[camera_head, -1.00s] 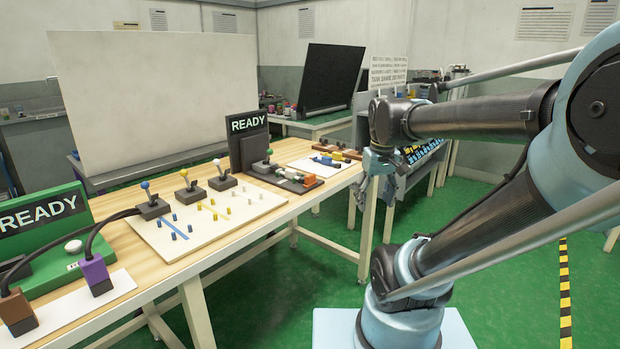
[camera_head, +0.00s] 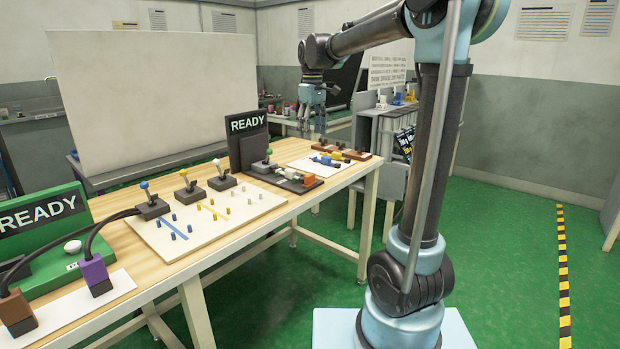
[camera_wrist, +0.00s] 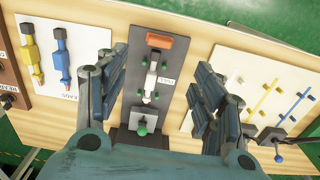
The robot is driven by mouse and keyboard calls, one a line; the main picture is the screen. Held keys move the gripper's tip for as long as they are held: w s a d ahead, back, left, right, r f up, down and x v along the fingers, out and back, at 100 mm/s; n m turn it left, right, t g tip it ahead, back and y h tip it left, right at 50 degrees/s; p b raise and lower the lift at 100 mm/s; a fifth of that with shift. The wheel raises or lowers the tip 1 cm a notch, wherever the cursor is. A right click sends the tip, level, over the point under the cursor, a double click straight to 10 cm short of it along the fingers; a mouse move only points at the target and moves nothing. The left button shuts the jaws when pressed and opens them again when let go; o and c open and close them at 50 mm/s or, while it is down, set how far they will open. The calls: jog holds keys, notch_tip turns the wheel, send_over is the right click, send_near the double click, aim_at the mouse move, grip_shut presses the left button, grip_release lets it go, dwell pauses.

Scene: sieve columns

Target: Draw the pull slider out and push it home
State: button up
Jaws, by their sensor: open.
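My gripper (camera_head: 312,104) is open and empty, pointing down above the far part of the table. In the wrist view its two spread fingers (camera_wrist: 158,70) stand on either side of a dark fixture, apart from it. That fixture (camera_wrist: 130,75), also seen in the head view (camera_head: 252,172), carries an orange block (camera_wrist: 160,42) at one end, a pale bar with green pegs (camera_wrist: 151,80) in the middle, and a grey block with a green knob (camera_wrist: 142,130) at the other end. A small label beside the bar is too small to read surely. I cannot tell which part is the slider.
A READY sign (camera_head: 250,123) stands behind the fixture. A white board with pegs and several levers (camera_head: 205,218) lies to its left. A white sheet with blue and yellow parts (camera_head: 308,165) and a brown rack (camera_head: 345,152) lie to its right.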

aim_at(310, 174)
jog(key=f, duration=1.7)
jog(key=shift+w+a+f, duration=0.1)
jog(key=shift+w+a, duration=0.2)
jog(key=shift+a, duration=0.1)
grip_shut()
jog(key=shift+s+d, duration=0.9)
jog(key=shift+d, duration=0.3)
jog(key=shift+s+d, duration=0.9)
jog(key=shift+d, duration=0.3)
grip_release()
